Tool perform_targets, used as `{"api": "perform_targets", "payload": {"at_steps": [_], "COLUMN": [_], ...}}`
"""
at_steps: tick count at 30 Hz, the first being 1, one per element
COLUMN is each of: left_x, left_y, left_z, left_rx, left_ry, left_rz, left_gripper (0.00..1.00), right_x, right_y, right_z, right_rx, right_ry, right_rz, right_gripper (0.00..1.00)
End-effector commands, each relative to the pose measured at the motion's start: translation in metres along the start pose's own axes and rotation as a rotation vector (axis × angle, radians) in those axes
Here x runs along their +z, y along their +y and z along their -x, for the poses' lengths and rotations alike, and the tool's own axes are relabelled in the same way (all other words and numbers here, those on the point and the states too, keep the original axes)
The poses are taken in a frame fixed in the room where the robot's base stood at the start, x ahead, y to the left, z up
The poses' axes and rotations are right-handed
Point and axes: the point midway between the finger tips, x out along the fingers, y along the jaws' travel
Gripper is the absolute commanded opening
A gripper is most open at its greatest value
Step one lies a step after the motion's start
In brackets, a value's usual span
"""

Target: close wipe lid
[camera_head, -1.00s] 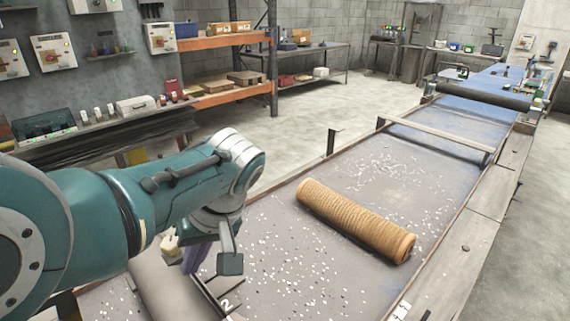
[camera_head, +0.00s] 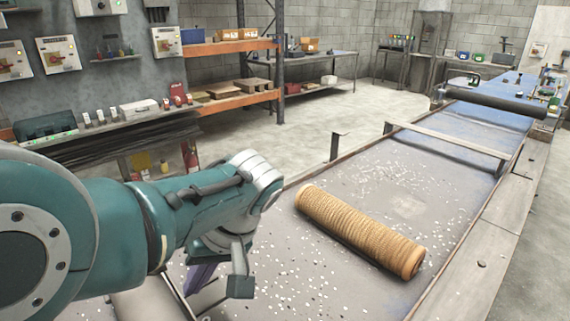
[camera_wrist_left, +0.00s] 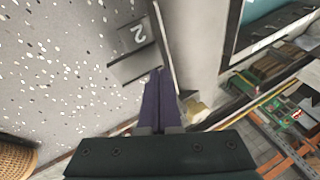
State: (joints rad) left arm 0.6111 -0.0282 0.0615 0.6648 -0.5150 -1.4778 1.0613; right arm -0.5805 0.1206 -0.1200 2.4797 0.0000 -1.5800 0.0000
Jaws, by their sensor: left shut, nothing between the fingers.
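No wipe lid can be made out for certain in either view. A small white box (camera_head: 139,106) stands on the wall-side ledge at the left; I cannot tell if it has a lid. My left gripper (camera_wrist_left: 160,72) has its purple fingers shut together and empty. My right gripper is not in view.
A ribbed tan tube (camera_head: 358,231) lies on the long bed (camera_head: 390,180), strewn with white flecks. A crossbar (camera_head: 450,144) and dark roller (camera_head: 492,100) span it farther off. A smooth grey cylinder (camera_wrist_left: 192,40) lies beside the fingers. Bare floor (camera_head: 270,142) lies left of the bed.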

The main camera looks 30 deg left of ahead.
Motion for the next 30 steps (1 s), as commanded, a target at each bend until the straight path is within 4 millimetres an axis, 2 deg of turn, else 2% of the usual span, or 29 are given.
{"api": "perform_targets", "payload": {"at_steps": [6, 22, 26, 30], "left_x": [0.002, 0.001, 0.001, 0.001], "left_y": [0.003, 0.004, 0.004, 0.004], "left_z": [-0.005, -0.004, 0.008, 0.035], "left_rx": [0.0, 0.001, 0.004, 0.005], "left_ry": [0.0, 0.0, 0.001, 0.003], "left_rz": [0.0, 0.0, 0.0, 0.001], "left_gripper": [0.0, 0.0, 0.0, 0.0], "right_x": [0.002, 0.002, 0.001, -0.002], "right_y": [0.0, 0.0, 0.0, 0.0], "right_z": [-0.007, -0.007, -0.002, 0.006], "right_rx": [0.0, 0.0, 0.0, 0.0], "right_ry": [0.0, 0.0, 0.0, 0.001], "right_rz": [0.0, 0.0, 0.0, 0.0], "right_gripper": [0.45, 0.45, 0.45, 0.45]}}
